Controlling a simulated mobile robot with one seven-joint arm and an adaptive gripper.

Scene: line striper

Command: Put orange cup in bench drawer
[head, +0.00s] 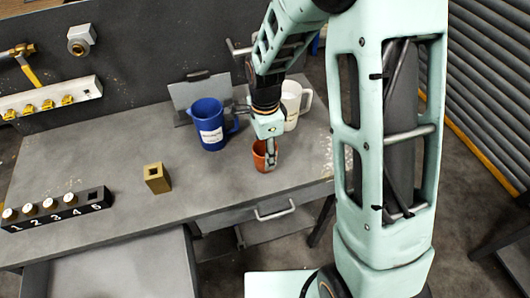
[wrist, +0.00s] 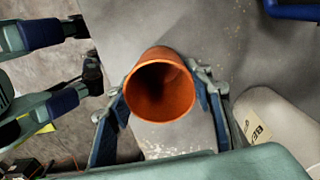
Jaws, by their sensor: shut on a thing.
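The orange cup (head: 260,158) is near the front edge of the grey bench, below my gripper (head: 270,152). In the wrist view the cup (wrist: 160,85) has its open mouth toward the camera, looks empty, and sits between my two fingers, which are shut on it. I cannot tell whether its base touches the bench top. The bench drawer (head: 240,216) is under the bench's front edge, with a light bar handle (head: 274,210); it looks closed, and its inside is hidden.
A blue mug (head: 208,125) and a white mug (head: 291,104) stand behind the cup. A brass block (head: 157,178) and a black numbered rack (head: 58,210) are to the left. A grey flat-topped unit (head: 120,272) stands before the bench.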

